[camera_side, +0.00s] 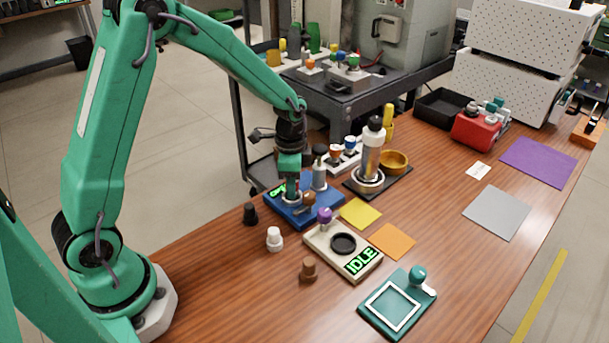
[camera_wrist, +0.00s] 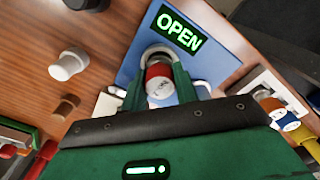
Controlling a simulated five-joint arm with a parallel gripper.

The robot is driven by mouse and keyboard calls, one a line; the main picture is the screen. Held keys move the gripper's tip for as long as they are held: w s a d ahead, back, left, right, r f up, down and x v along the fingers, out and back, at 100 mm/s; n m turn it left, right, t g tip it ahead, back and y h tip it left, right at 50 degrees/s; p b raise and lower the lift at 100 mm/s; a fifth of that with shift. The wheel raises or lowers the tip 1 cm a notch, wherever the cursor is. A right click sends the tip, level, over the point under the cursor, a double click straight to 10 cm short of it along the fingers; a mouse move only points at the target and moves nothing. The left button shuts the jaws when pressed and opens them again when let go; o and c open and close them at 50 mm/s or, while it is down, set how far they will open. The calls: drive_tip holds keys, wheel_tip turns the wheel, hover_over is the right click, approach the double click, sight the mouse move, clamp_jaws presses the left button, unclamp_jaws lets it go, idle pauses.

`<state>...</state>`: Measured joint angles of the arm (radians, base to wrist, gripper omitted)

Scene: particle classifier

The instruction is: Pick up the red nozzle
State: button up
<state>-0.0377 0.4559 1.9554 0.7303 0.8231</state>
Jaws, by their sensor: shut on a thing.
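The red nozzle (camera_wrist: 158,71) shows in the wrist view as a short cylinder with a red band and a grey-white end. It sits between the two fingers of my gripper (camera_wrist: 161,85), which are shut on it. It is over or in a round metal fitting on the blue device (camera_wrist: 210,68), whose screen reads OPEN. In the side view my gripper (camera_side: 291,190) is down over the blue device (camera_side: 330,216). The nozzle cannot be made out there; the gripper hides it. Whether it is still seated in the fitting I cannot tell.
A black nozzle (camera_side: 250,213), a white one (camera_side: 274,239) and a brown one (camera_side: 308,269) stand on the table. A beige device (camera_side: 321,250) reading IDLE is in front. The near left table is clear.

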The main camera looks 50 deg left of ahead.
drive_tip(key=shift+r, duration=0.1)
drive_tip(key=shift+r, duration=0.55)
drive_tip(key=r, duration=0.3)
drive_tip(key=shift+s+d+r, duration=0.1)
drive_tip(key=shift+d, duration=0.15)
drive_tip(key=s+d+r, duration=0.5)
drive_tip(key=d+r, duration=0.1)
drive_tip(key=d, duration=0.3)
drive_tip(key=shift+s+d+r, duration=0.2)
drive_tip(key=shift+d+r, duration=0.05)
drive_tip(key=shift+d, duration=0.15)
